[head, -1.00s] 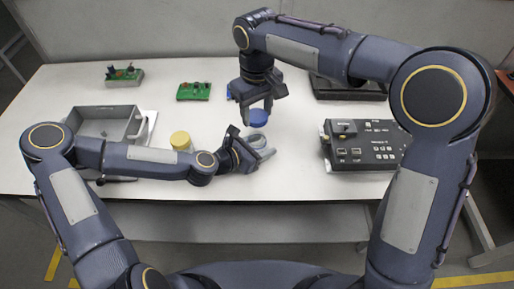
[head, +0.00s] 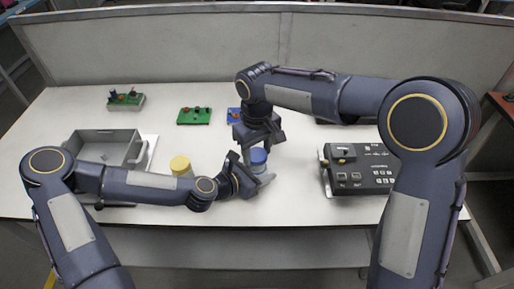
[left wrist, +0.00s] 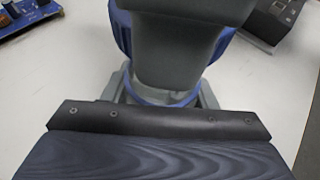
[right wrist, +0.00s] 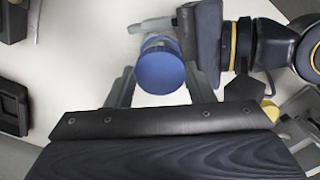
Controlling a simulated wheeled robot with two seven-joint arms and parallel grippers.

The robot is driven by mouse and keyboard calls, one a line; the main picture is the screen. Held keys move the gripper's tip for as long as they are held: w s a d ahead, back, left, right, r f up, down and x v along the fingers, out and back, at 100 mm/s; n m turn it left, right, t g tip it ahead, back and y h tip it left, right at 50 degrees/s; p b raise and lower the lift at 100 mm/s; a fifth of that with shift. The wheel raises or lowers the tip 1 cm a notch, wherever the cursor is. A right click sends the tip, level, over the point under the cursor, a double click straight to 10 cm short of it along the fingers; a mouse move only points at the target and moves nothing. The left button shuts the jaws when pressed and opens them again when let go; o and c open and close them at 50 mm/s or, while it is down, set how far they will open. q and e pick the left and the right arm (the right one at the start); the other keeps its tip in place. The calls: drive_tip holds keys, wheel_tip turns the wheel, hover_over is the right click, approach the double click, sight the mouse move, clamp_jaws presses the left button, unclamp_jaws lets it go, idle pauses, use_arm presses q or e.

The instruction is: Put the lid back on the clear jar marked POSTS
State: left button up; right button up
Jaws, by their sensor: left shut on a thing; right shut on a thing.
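The blue lid (head: 258,156) is between the fingers of my right gripper (head: 258,146), which is shut on it. The lid also shows from above as a round disc in the right wrist view (right wrist: 160,70). My left gripper (head: 256,174) is shut on the clear jar, low on the table. A small part of the jar (left wrist: 172,97) shows in the left wrist view, behind a grey finger. The lid is directly over the jar; whether it touches the rim is hidden. I cannot read the jar's marking.
A yellow-lidded container (head: 181,165) stands behind my left forearm. A grey tray (head: 136,150) is at left and a black control box (head: 360,170) at right. The table between the tray and the boards is clear.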

sight(257, 155)
drive_tip(key=shift+f, duration=0.85)
drive_tip(key=shift+f, duration=0.45)
drive_tip(key=shift+d+f, duration=0.1)
drive_tip(key=shift+f, duration=0.45)
idle(0.5)
drive_tip(key=shift+r, duration=0.3)
drive_tip(key=shift+s+a+r, duration=0.2)
drive_tip(key=shift+r, duration=0.3)
idle(0.8)
